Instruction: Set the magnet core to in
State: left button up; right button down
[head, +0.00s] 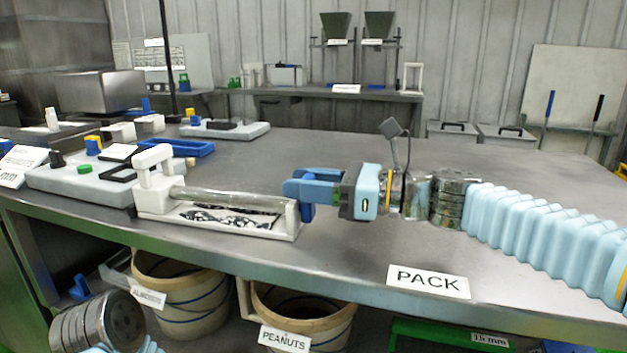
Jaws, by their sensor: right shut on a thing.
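The magnet separator is a white cradle (290,232) on the table, left of centre, with a clear or shiny tube (230,198) lying level along it. A dark blue handle (307,212) shows at the tube's right end. My right gripper (297,188) comes in from the right and is shut on this blue handle, its blue fingers hiding much of it. How far the magnet core sits inside the tube is hard to tell. Part of my left arm shows at the bottom left; its gripper is out of the picture.
A grey-white panel unit (75,183) with coloured knobs stands close on the left. A blue tray (185,148) lies behind the cradle. A PACK sign (428,281) is at the front edge. Baskets, one labelled PEANUTS (284,339), stand below. The table's back right is clear.

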jog(key=c, duration=0.8)
grip_release()
jog(key=shift+a, duration=0.2)
jog(key=shift+o, duration=0.2)
jog(key=v, duration=1.4)
jog(key=shift+f, duration=0.15)
